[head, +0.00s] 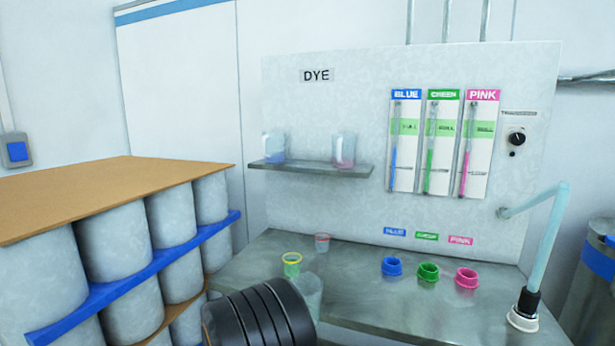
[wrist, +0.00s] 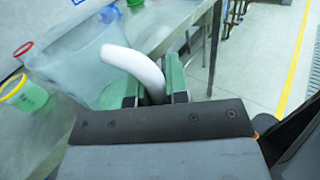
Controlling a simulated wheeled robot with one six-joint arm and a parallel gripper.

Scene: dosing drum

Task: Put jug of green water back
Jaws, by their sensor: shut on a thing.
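A clear jug (wrist: 72,62) fills the upper left of the wrist view. Its white curved handle (wrist: 137,66) runs between the green-grey fingers of my gripper (wrist: 155,84), which is shut on it. In the head view a part of the jug (head: 312,290) shows beside my dark arm link at the front of the bench, and the fingers are hidden. I cannot make out green water in it. The shelf (head: 312,169) on the dye panel holds a bluish jug (head: 274,146) at its left and a pinkish jug (head: 344,150) toward its right, with a gap between them.
A yellow-rimmed green cup (head: 291,265) and a red-rimmed cup (head: 322,243) stand on the bench (head: 360,285) near the jug. Blue (head: 392,266), green (head: 428,272) and pink (head: 466,278) collars and a spout pipe (head: 548,230) are further right. A drum stack (head: 120,185) stands left.

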